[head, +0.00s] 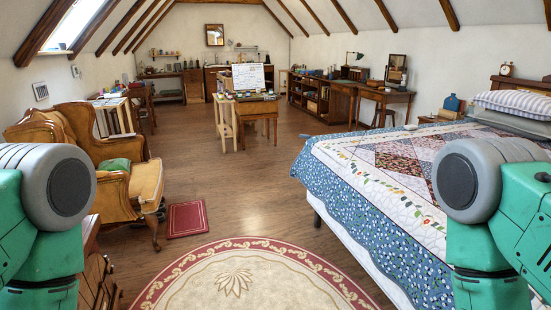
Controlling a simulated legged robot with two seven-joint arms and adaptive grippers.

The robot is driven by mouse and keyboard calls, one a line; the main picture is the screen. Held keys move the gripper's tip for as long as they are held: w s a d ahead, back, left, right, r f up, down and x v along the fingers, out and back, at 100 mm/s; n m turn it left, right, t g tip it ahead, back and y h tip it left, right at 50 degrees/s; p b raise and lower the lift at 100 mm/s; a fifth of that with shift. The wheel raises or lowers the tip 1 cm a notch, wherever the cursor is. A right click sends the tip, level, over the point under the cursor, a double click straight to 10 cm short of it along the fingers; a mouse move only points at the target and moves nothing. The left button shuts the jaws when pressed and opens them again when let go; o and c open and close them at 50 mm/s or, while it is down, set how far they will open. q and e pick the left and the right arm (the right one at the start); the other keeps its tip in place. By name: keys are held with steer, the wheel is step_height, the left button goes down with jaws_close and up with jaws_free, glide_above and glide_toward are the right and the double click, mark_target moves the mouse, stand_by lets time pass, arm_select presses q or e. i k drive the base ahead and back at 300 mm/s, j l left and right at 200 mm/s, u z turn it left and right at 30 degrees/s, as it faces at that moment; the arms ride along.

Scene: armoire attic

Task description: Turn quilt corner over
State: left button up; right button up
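The patchwork quilt (352,182) lies spread over the bed on the right, with a blue floral border, white bands and a diamond of patterned patches. Its border hangs over the bed's left side, and its far left corner lies near the bed's far edge. The part of the quilt behind my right arm is hidden. My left arm comes in at the left edge and my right arm at the right edge, in front of the bed. Only their green links and grey joints show. Neither gripper is in view.
A striped pillow (515,103) lies at the bed's head. A round rug (250,280) covers the floor ahead, with a small red mat (187,219) beyond it. A yellow armchair (145,185) stands at left. A wooden desk (258,110) stands farther back.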

mark_target(341, 147)
steer(key=i, duration=2.1)
